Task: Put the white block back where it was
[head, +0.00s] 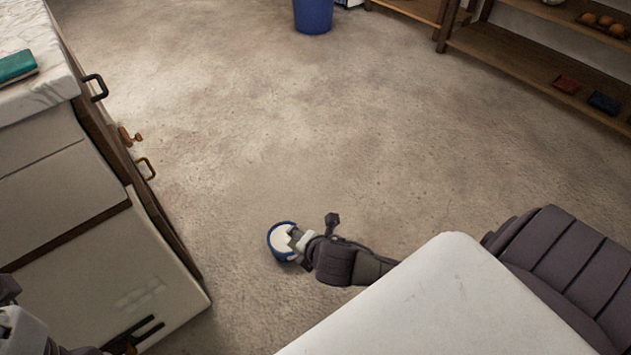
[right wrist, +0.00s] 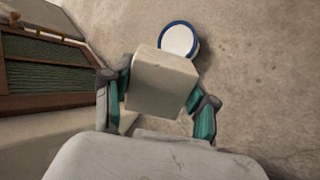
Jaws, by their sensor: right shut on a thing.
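The white block (right wrist: 160,82) is held between the two fingers of my right gripper (right wrist: 158,95) in the right wrist view. In the head view my right gripper (head: 297,240) is low over the floor, in front of a round blue-rimmed thing with a white inside (head: 279,243). That round thing also shows just beyond the block in the right wrist view (right wrist: 180,38). I cannot clearly pick out the block in the head view. Part of my left gripper (head: 22,332) shows at the bottom left corner; its fingers are not clear.
A cabinet (head: 75,240) with a marble top (head: 40,90) and protruding handles stands at the left, a teal item (head: 17,66) on it. A blue bin (head: 313,14) is at the back. Wooden shelves (head: 530,70) with small items stand at the upper right. The middle floor is clear.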

